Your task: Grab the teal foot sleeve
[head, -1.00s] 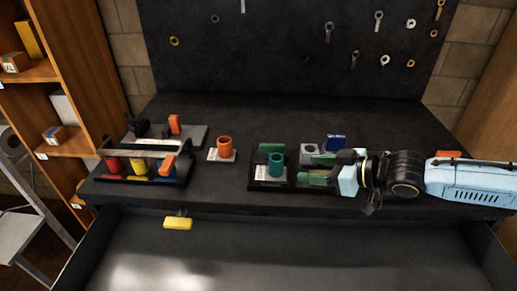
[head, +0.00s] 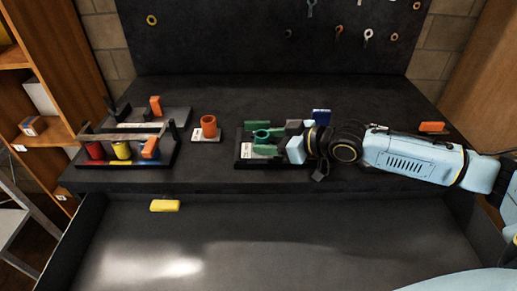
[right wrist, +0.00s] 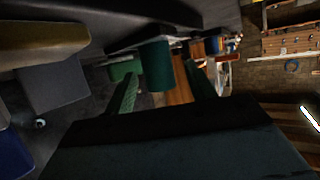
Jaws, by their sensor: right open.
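The teal foot sleeve (head: 261,134) is a short upright tube on a black holder with a white label (head: 245,151) in the head view. My right gripper (head: 268,141) reaches in from the right, open, with its green fingers on either side of the sleeve. In the right wrist view the sleeve (right wrist: 155,66) stands between the tips of the open fingers (right wrist: 162,78). I cannot tell whether either finger touches it. The fingers partly hide the sleeve in the head view. My left gripper is not in view.
A green block (head: 257,124) stands just behind the sleeve. A grey block (head: 294,125) and a blue block (head: 321,116) stand close to my right gripper.

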